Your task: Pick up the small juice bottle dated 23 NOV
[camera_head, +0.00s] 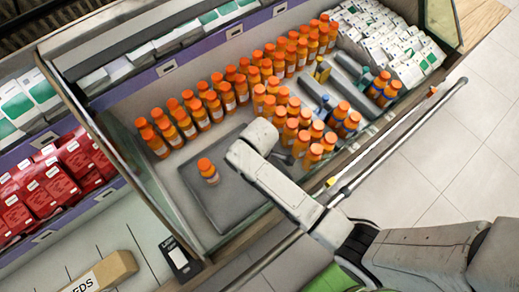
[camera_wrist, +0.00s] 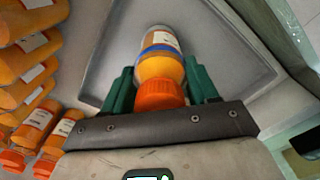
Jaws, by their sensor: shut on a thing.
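In the wrist view my gripper (camera_wrist: 161,88) has its green fingers closed on either side of a small juice bottle (camera_wrist: 160,67). The bottle has an orange cap, an orange body, a thin blue band and a pale label; its cap is nearest the wrist. No date is readable. In the head view a single orange-capped bottle (camera_head: 209,172) shows over the grey tray (camera_head: 227,204), to the left of my wrist. I cannot tell for sure whether it is the same bottle. My gripper's fingers cannot be made out in the head view.
Several orange juice bottles (camera_head: 227,95) stand in rows behind and right of the tray. They also show at the left of the wrist view (camera_wrist: 33,123). White cartons (camera_head: 405,70) fill the far right. Red packs (camera_head: 38,190) are on the left. A rail (camera_head: 400,138) runs along the front.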

